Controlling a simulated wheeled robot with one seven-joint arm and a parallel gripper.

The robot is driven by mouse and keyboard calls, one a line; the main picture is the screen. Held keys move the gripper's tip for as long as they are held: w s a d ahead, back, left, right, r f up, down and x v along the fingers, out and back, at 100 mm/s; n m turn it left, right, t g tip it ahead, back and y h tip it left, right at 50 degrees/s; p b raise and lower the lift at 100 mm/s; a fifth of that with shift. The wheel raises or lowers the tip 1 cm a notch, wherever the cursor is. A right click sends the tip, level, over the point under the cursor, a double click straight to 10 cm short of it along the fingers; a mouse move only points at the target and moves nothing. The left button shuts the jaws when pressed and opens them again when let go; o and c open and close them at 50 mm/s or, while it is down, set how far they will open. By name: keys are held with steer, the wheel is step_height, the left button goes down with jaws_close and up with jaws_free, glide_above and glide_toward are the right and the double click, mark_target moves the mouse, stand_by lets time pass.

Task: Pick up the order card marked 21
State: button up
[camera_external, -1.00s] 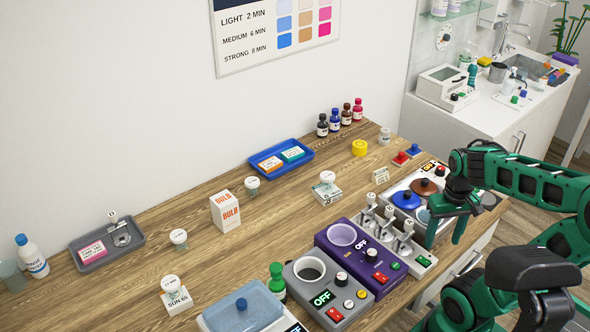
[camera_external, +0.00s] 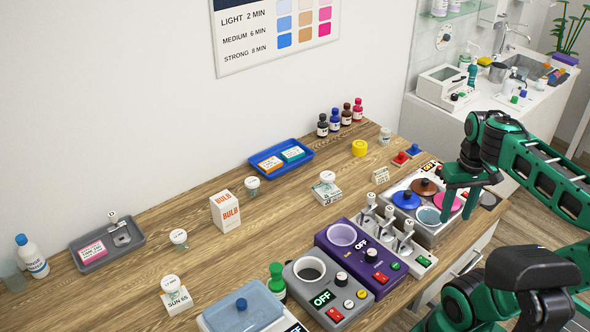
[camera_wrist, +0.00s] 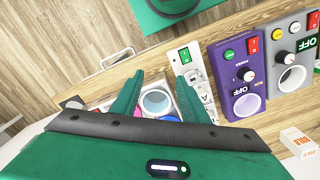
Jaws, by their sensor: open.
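No card that I can read as 21 shows in either view. A small pale standing card (camera_external: 381,174) is behind the tray of round pots, its print too small to read. Another card, under a small jar near the front left, reads SUN 65 (camera_external: 179,301). A white block with print (camera_external: 327,195) lies under another jar at mid-table. My gripper (camera_external: 457,211) is open and empty, above the right end of the counter by the metal tray. Its two green fingers (camera_wrist: 157,68) stand apart in the wrist view, with nothing between them.
A metal tray with coloured round lids (camera_external: 407,200) lies below my gripper. A purple device (camera_external: 361,257) and a grey device (camera_external: 327,290) stand at the front edge. A blue tray (camera_external: 253,161) and a BULB box (camera_external: 225,211) stand farther left.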

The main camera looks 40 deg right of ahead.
step_height(320, 180, up, 4)
steer(key=m+g+h, duration=0.1)
steer(key=m+h, duration=0.8)
steer(key=h, duration=0.4)
glide_above(379, 171)
steer(key=a, duration=0.2)
steer(key=f, duration=0.2)
step_height(379, 171, down, 14)
steer(key=shift+w+d+r, duration=0.1)
steer(key=shift+w+r, duration=0.05)
steer(key=shift+r, duration=0.1)
step_height(379, 171, down, 4)
steer(key=shift+r, duration=0.25)
steer(key=shift+d+f, duration=0.2)
steer(key=shift+d, duration=0.5)
steer(key=shift+d+f, duration=0.3)
steer(key=shift+d, duration=0.35)
